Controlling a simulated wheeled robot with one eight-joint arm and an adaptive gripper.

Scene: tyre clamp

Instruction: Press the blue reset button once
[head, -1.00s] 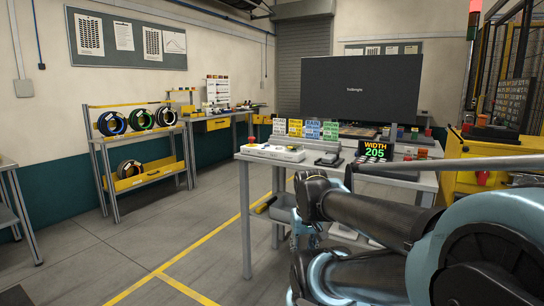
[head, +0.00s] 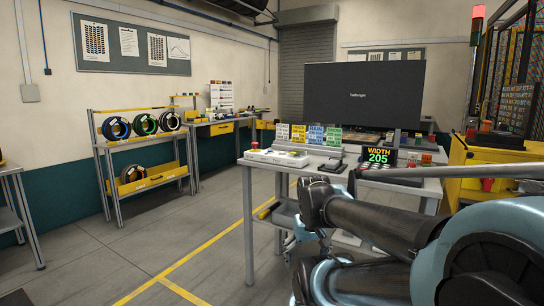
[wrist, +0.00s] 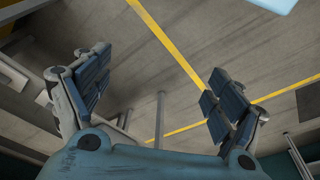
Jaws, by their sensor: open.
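I cannot make out a blue reset button in either view. A display reading "WIDTH 205" (head: 378,154) stands on the right part of the grey workbench (head: 247,163), with small red parts (head: 426,158) beside it. My gripper (wrist: 155,92) is open and empty in the wrist view, its two padded fingers spread wide above the grey floor. In the head view my dark arm links cover the lower right and hide part of the bench front. I cannot make out the fingers clearly there.
Several coloured cards (head: 315,134) stand on the bench before a large dark screen (head: 364,94). A yellow cabinet (head: 470,155) is at the right. A wheel rack (head: 140,150) stands at the left wall. The floor (head: 130,240) with yellow lines is clear at front left.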

